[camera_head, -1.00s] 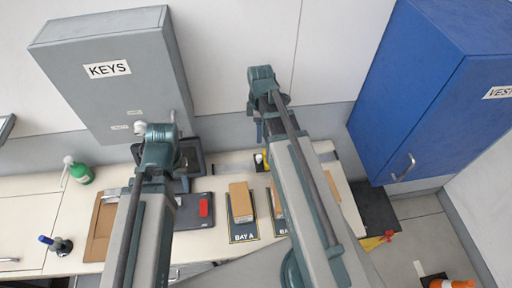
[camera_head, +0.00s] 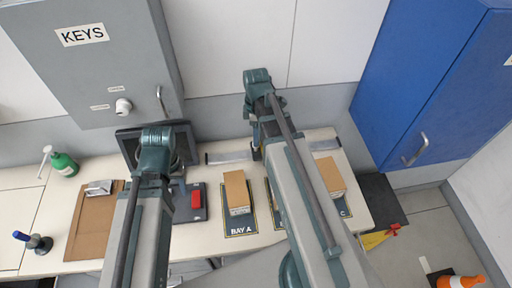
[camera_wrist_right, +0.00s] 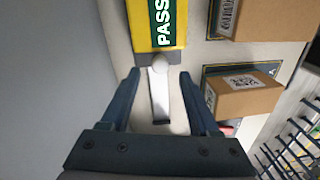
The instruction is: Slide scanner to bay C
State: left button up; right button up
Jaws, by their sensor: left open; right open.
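The scanner (camera_wrist_right: 165,25) is a yellow block with a PASS label and a round grey knob (camera_wrist_right: 160,66), seen in the right wrist view at the pale rail (camera_wrist_right: 160,98). My right gripper (camera_wrist_right: 160,76) is open, its fingers on either side of the knob, with no clear contact. In the head view the rail (camera_head: 228,157) runs behind the bays, and my right arm mostly hides the scanner. Bay A's mat (camera_head: 239,229) is left of my right arm. Bay C's mat (camera_head: 345,211) is right of it, partly hidden. My left gripper (camera_head: 154,137) is open over the bench's left part, fingers mostly hidden.
Cardboard boxes stand on bay A (camera_head: 236,188) and bay C (camera_head: 329,174). A dark monitor (camera_head: 184,142), clipboard (camera_head: 92,225), green bottle (camera_head: 64,164) and stamp (camera_head: 40,243) are on the left. A grey KEYS cabinet (camera_head: 85,65) and blue cabinet (camera_head: 418,85) hang above.

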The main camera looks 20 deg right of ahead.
pick_arm(q)
notch_tip(320, 180, down, 4)
jog(key=b, duration=0.3)
pick_arm(e)
notch_tip(320, 180, down, 4)
jog(key=shift+s+f, duration=0.1)
jog(key=shift+c, duration=0.4)
grip_shut()
dwell(0.6)
